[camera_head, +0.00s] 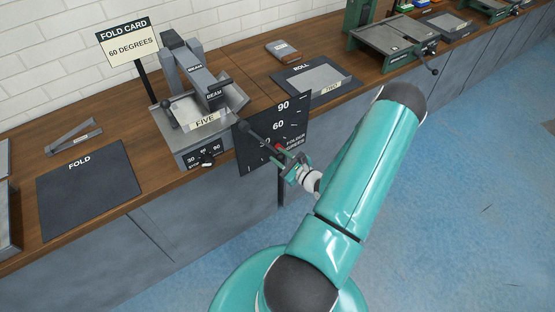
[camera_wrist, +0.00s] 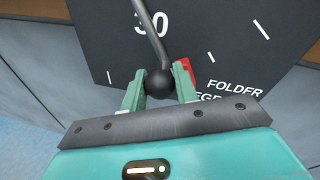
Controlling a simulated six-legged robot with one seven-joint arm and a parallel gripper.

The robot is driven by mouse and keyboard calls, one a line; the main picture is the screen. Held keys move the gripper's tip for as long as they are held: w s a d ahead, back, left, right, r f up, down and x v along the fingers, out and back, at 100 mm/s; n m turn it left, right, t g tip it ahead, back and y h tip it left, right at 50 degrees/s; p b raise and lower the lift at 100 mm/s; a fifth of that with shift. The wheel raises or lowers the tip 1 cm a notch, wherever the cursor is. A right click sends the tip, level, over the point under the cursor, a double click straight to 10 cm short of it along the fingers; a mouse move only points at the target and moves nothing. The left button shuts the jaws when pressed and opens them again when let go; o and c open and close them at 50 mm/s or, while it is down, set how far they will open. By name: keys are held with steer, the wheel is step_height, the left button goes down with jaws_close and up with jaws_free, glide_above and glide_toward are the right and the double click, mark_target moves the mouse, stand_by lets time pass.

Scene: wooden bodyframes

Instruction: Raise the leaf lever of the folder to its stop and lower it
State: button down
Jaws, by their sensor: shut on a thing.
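The folder (camera_head: 187,138) stands on the bench with plate FIVE and a raised grey beam (camera_head: 212,92). Its dark leaf lever (camera_head: 262,144) slants down to the right across the black degree plate (camera_head: 291,112). In the wrist view the lever rod (camera_wrist: 149,35) ends in a black ball knob (camera_wrist: 160,83). My gripper (camera_head: 291,163) is shut on this knob, with one green finger on each side in the wrist view (camera_wrist: 160,92). A red pointer (camera_wrist: 184,73) shows beside the knob, near the plate's lower end. The stop dial (camera_head: 207,157) is on the folder's front.
A fold card (camera_head: 128,47) reads 60 degrees. A black FOLD mat (camera_head: 88,190) lies left; a ROLL mat (camera_head: 342,89) with a grey sheet lies right. The degree plate stands close behind my gripper. The blue floor (camera_head: 470,190) at right is open.

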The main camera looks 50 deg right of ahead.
steer(key=c, duration=1.1)
jaws_free()
steer(key=s+a+r, duration=0.1)
steer(key=s, duration=1.2)
steer(key=shift+s+a+r, duration=0.15)
steer(key=shift+s+a, duration=0.15)
steer(key=shift+s, duration=0.05)
